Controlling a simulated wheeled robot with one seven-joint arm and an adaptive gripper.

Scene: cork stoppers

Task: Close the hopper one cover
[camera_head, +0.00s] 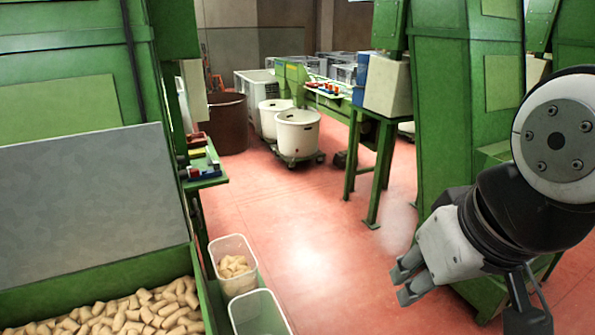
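A hopper on the left holds a heap of cork stoppers (130,312) inside its green rim (110,268). A flat grey panel, which looks like the hopper cover (90,195), stands raised and tilted behind the corks, so the hopper is open. No number is readable on it. My gripper (408,280) is at the lower right, over the red floor and well apart from the cover. Its two grey fingertips appear close together, but the gap between them is unclear. I see nothing held.
Two white bins stand right of the hopper; one holds corks (236,266), the other (260,315) looks empty. A small green shelf (203,170) juts out beside the hopper. A green machine (445,110) stands behind my arm. The red floor (320,225) between is clear.

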